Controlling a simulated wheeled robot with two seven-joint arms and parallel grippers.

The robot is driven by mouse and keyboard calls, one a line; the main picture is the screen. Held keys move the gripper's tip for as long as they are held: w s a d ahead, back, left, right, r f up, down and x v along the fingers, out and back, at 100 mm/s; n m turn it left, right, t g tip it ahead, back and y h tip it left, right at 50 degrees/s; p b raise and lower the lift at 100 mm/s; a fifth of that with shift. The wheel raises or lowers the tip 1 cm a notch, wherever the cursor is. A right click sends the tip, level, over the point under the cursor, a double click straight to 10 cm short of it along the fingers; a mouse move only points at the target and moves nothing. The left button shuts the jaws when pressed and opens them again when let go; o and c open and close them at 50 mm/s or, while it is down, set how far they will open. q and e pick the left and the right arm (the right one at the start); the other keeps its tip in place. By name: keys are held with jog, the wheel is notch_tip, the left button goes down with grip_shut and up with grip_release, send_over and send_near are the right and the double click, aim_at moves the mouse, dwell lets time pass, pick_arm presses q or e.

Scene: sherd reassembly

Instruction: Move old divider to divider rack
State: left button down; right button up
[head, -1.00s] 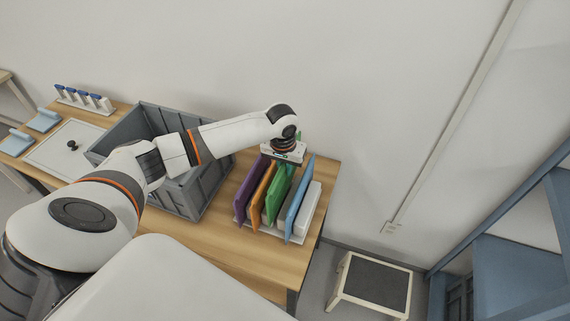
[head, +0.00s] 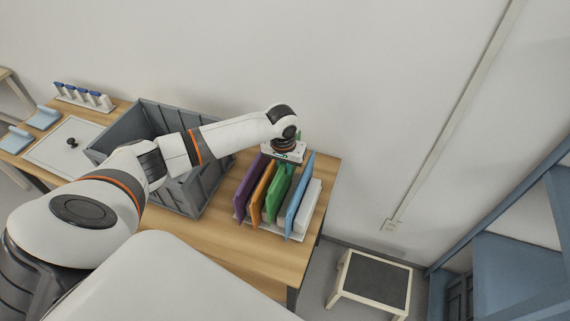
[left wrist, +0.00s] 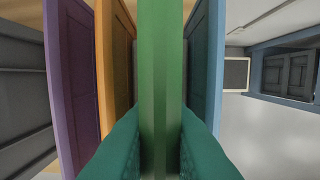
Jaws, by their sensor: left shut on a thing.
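A green divider (head: 279,192) stands upright in the white divider rack (head: 310,205) on the table, between an orange divider (head: 261,192) and a blue divider (head: 299,198). A purple divider (head: 248,186) stands at the left end of the row. My left gripper (head: 284,158) is over the far end of the green divider. In the left wrist view its teal fingers (left wrist: 160,145) are shut on the green divider (left wrist: 161,70), one on each side. The fingertips are mostly hidden in the head view. My right gripper is not in view.
A grey crate (head: 207,192) stands left of the rack, under my left arm. A white board with a black knob (head: 72,145), blue pieces (head: 43,118) and a holder with blue-topped items (head: 85,98) lie further left. A step stool (head: 372,280) stands on the floor at right.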

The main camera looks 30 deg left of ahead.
aim_at(285, 179)
pick_arm(q)
jog(key=shift+f, duration=0.8)
jog(key=shift+f, duration=0.1)
jog(key=shift+f+b, duration=0.45)
jog(key=shift+f, duration=0.4)
jog(key=shift+f, duration=0.1)
jog(key=shift+f+b, duration=0.6)
jog(key=shift+f, duration=0.7)
jog(key=c, duration=1.3)
grip_release()
